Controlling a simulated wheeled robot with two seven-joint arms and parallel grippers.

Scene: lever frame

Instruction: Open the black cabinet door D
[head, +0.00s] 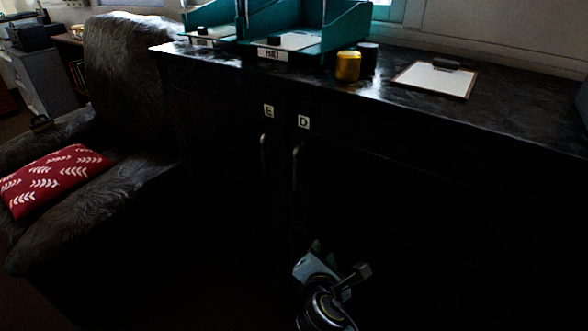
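The black cabinet (400,125) stands across the middle and right of the head view. Its door D (350,190) is marked by a white label "D" (304,122) and has a slim vertical metal handle (296,165). The door looks shut, though the front is very dark. My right gripper (340,264) is low in the view, in front of the lower part of door D, below the handle and apart from it. The dark picture does not show clearly how its fingers stand. My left gripper is not in view.
Door E (225,160), with its own handle (264,150), is left of door D. A dark armchair (125,70) with a red cushion (52,178) stands at the left. On top are teal trays (335,30), a yellow jar (347,66), a dark jar (368,58) and a clipboard (435,80).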

